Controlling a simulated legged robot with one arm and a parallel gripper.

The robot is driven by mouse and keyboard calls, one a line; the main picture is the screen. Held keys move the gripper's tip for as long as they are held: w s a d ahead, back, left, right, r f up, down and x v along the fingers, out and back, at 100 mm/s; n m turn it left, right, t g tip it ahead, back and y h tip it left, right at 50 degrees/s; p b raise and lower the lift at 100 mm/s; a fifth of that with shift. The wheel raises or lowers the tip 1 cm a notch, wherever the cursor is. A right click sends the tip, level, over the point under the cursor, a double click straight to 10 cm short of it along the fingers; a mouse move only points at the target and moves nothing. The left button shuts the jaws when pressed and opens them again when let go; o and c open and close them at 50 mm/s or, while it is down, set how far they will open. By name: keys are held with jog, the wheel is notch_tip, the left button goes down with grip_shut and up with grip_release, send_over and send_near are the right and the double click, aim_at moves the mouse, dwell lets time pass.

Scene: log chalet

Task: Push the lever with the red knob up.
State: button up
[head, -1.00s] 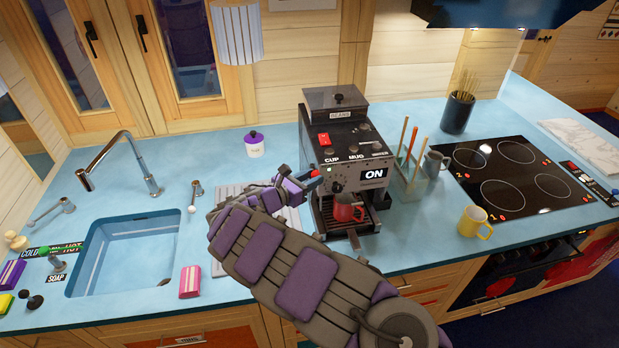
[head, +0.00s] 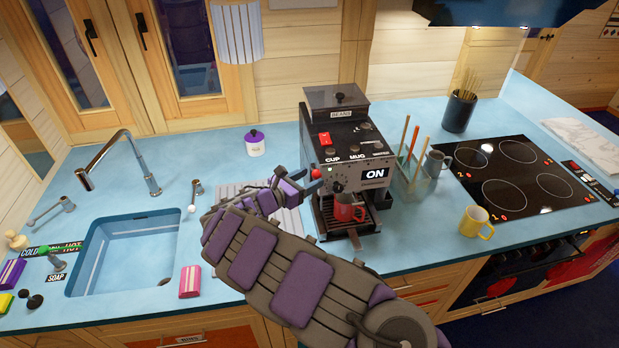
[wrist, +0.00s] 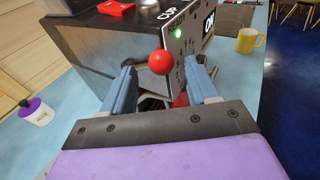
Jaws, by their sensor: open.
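The red knob (wrist: 160,62) is a round ball in front of the coffee machine's face in the wrist view. In the head view, the knob (head: 316,174) is small at the machine's left front edge. The lever's shaft is mostly hidden. My gripper (head: 312,185) is at the machine's left front, close to the knob. In the wrist view, my gripper (wrist: 160,75) is open, with one blue finger on each side below the knob. I cannot tell whether either finger touches it.
The coffee machine (head: 340,140) shows "ON" and holds a red cup (head: 346,208) under its spout. A glass holder (head: 408,185) with sticks and a grey mug (head: 436,163) stand to its right. A yellow mug (head: 476,221) is farther right. The sink (head: 125,255) is left.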

jog(key=v, duration=1.6)
